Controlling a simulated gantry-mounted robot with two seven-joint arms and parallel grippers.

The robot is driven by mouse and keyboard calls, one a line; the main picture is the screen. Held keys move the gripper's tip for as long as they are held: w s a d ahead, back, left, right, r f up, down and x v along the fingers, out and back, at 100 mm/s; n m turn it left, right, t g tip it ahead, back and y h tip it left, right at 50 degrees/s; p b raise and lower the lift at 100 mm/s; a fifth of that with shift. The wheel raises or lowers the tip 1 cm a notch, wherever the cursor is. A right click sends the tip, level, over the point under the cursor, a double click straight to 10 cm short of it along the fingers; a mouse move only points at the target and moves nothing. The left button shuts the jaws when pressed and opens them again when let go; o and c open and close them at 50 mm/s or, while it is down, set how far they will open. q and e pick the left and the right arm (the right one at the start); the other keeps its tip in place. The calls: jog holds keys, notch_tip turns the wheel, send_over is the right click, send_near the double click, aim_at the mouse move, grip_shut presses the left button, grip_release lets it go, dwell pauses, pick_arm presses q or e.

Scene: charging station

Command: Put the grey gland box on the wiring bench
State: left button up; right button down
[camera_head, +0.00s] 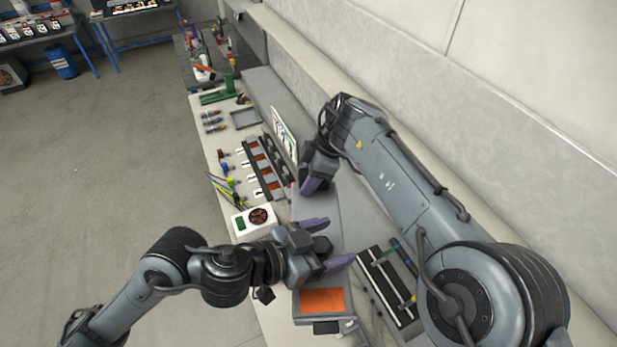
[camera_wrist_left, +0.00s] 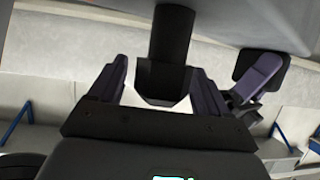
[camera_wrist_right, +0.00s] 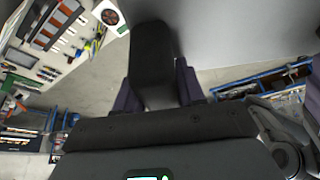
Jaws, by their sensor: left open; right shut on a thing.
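The grey gland box (camera_head: 322,204) is a plain grey block over the bench, at the middle of the head view. My right gripper (camera_head: 314,186) is shut on its upper end. The box's grey face fills the top of the right wrist view (camera_wrist_right: 240,30) and of the left wrist view (camera_wrist_left: 90,12). My left gripper (camera_head: 337,242) is open at the box's lower end, its purple fingers spread. I cannot tell whether they touch it. A finger of my right gripper also shows in the left wrist view (camera_wrist_left: 260,76). The wiring bench (camera_head: 208,140) runs along the wall, partly hidden by my arms.
A white device with a fan (camera_head: 254,220) stands left of the box. Dark rails with orange blocks (camera_head: 266,166) and an upright white panel (camera_head: 284,134) lie beyond. An orange-topped tray (camera_head: 322,302) and a dark rack (camera_head: 390,284) are nearer. Open floor lies left.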

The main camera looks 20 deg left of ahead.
pick_arm(q)
jog(key=shift+r, duration=4.8)
jog(key=a+f+n+t+y, duration=0.1)
jog(key=a+f+n+y, duration=0.75)
jog(key=a+f, duration=0.65)
jog(key=s+f+m+g, duration=0.2)
jog(key=s+f+g, duration=0.5)
jog(key=s+f, duration=1)
jog(key=shift+s+a+f+g, duration=0.15)
jog(key=shift+f+g, duration=0.15)
jog(key=shift+f, duration=0.15)
